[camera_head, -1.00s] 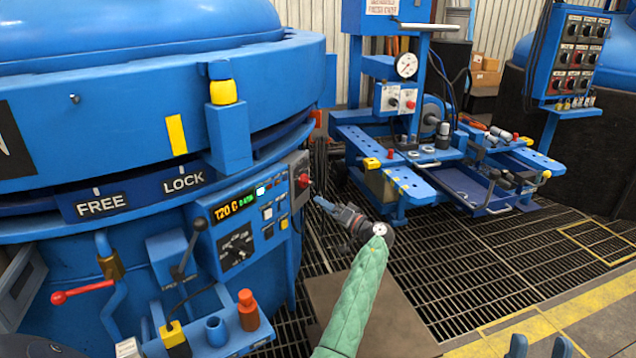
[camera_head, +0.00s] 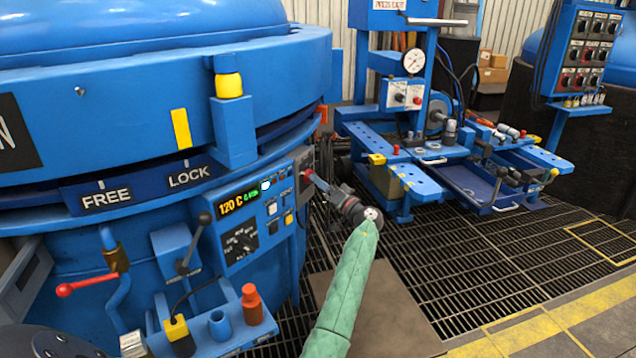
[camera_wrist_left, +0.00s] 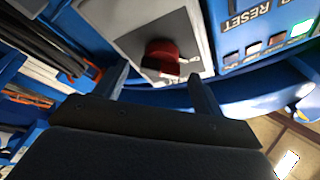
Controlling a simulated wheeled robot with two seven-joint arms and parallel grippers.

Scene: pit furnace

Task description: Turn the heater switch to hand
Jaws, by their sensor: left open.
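The switch is a red knob (camera_wrist_left: 163,58) on a grey plate (camera_wrist_left: 130,45) in the left wrist view. Lettering beside the knob is partly hidden and too small to read. In the head view its grey box (camera_head: 302,162) sits on the right side of the blue control panel. My left gripper (camera_head: 319,183) reaches this box from the right on a green-sleeved arm. In the left wrist view its two fingers (camera_wrist_left: 157,85) are apart, one on each side below the knob. The knob appears just beyond the fingertips, and I see no clear contact. My right gripper does not show.
The control panel (camera_head: 262,226) with a lit display and a black dial is left of the box. A black-knobbed lever (camera_head: 195,240) and red-handled valve (camera_head: 88,285) stand nearby. A blue workbench (camera_head: 420,180) is behind right. Grated floor (camera_head: 450,270) lies open at right.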

